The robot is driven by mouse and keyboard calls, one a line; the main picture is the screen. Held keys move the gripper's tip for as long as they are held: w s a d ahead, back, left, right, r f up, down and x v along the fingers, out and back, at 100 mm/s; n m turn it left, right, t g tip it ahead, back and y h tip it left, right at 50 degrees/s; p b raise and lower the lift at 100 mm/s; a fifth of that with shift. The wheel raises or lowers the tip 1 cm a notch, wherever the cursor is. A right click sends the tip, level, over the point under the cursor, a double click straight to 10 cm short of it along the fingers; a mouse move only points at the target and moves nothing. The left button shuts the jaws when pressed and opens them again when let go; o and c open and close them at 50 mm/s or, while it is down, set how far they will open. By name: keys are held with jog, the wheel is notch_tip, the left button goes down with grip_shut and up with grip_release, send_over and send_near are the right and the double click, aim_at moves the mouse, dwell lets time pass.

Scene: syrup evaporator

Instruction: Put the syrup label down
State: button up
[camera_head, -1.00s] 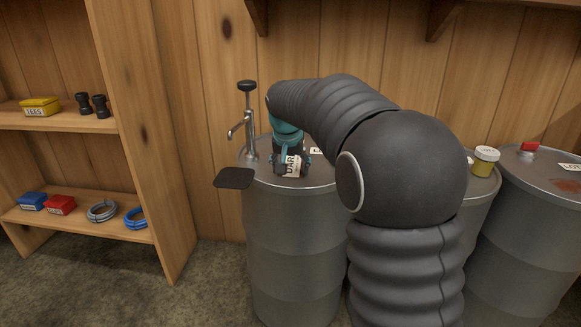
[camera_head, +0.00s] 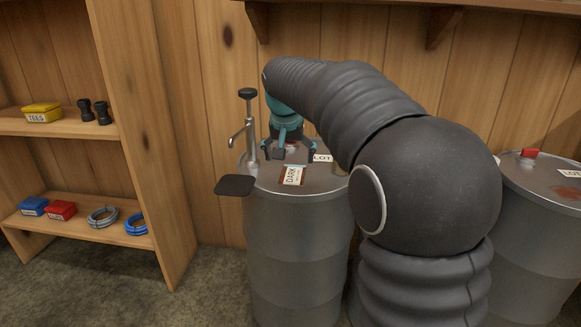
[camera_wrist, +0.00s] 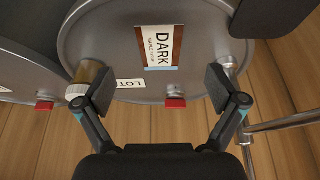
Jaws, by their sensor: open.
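The syrup label (camera_head: 293,175), a white card reading DARK with a brown band, lies on the grey lid of the left drum (camera_head: 325,186). In the wrist view the label (camera_wrist: 158,48) lies on the drum lid (camera_wrist: 100,35), ahead of the fingers. My gripper (camera_head: 289,152) is over the lid behind the label, with its fingers spread apart and nothing between them. In the wrist view my gripper (camera_wrist: 160,90) is open and clear of the label.
A hand pump (camera_head: 250,130) stands at the lid's left, with a dark flat plate (camera_head: 235,185) in front. A LOT label (camera_head: 322,158) is on the same lid. Another drum (camera_head: 535,190) stands at right. Wooden shelves (camera_head: 80,230) with boxes and coils are at left.

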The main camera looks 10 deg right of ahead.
jog(key=d+v, duration=0.1)
jog(key=v, duration=0.4)
jog(key=s+d+f+n, duration=0.2)
jog(key=s, duration=1.5)
jog(key=s+f, duration=0.5)
jog(key=s, duration=0.3)
jog(key=s+f+n+t+y, duration=0.1)
jog(key=s+f, duration=0.5)
jog(key=s, duration=0.2)
jog(key=shift+s+d+f+n, duration=0.15)
jog(key=shift+s+d+n, duration=0.05)
jog(key=shift+n, duration=0.1)
